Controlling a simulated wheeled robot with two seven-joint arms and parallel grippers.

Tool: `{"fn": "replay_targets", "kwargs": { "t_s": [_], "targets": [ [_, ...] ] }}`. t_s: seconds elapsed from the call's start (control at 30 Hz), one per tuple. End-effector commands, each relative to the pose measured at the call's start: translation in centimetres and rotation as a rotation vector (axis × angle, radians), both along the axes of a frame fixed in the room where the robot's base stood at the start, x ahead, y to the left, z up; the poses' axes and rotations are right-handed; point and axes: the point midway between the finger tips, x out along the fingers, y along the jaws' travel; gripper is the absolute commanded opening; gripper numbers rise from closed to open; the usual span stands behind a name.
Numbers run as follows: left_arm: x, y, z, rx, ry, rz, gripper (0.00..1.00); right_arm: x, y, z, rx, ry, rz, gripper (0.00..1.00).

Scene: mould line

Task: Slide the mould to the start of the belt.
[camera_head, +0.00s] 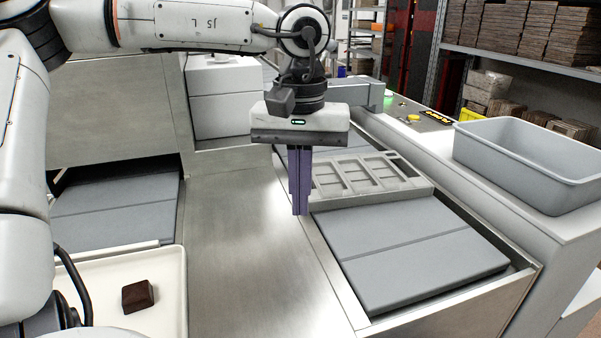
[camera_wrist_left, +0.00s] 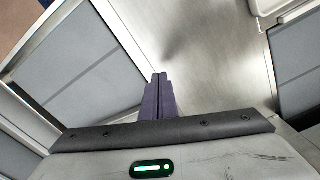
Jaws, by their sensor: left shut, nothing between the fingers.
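The mould (camera_head: 362,174) is a light grey tray with several recesses, lying across the belt on the right in the head view. The grey belt (camera_head: 405,245) runs in a metal frame, with its near end at the lower right. My left gripper (camera_head: 300,212) points down with its purple fingers shut and empty. In the head view its fingers overlap the left end of the mould; I cannot tell whether they touch it. In the left wrist view the shut fingers (camera_wrist_left: 159,78) appear beside a grey belt surface, and I cannot make out the mould there. My right gripper is in neither view.
A second grey belt (camera_head: 115,215) lies at the left. A cream tray (camera_head: 165,265) with a brown block (camera_head: 138,296) stands at the lower left. A grey bin (camera_head: 530,160) sits on the right ledge. The metal surface (camera_head: 235,250) between the belts is clear.

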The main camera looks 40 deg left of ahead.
Motion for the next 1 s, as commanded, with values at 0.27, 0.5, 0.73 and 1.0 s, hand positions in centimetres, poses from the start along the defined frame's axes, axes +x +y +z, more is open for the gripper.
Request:
{"fn": "replay_targets", "kwargs": {
  "t_s": [0.27, 0.5, 0.73, 1.0],
  "targets": [
    [1.1, 1.0, -3.8, 0.000, 0.000, 0.008, 0.00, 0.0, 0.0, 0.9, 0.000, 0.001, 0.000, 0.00],
    [2.9, 2.5, -3.9, 0.001, -0.002, 0.005, 0.00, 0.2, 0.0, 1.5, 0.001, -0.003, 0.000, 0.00],
    [3.1, 2.7, -4.0, 0.000, -0.002, 0.003, 0.00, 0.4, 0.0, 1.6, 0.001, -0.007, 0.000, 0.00],
    [3.1, 3.2, -4.0, 0.000, -0.002, 0.005, 0.00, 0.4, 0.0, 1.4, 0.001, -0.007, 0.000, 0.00]
  ]
}}
